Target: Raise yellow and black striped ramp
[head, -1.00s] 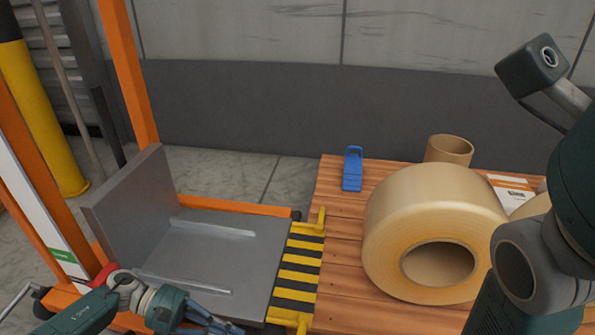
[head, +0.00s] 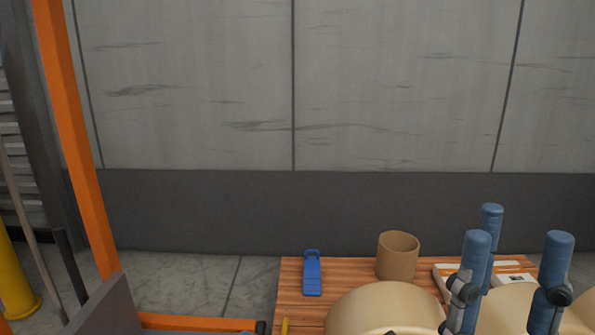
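The black-striped face of the ramp is below the head view. Only a thin yellow upright tip (head: 285,326), which looks like the end of the ramp's side piece, shows at the bottom edge. My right gripper (head: 519,232) is at the lower right, its blue fingers pointing up and spread apart with nothing between them. It is in front of the tan tape rolls, well to the right of the yellow tip.
A wooden table (head: 292,282) carries a blue tool (head: 312,273), a cardboard tube (head: 397,257) and a large tape roll (head: 385,307). An orange post (head: 77,140) and grey plate (head: 104,310) stand at left. A grey wall (head: 200,90) closes the back.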

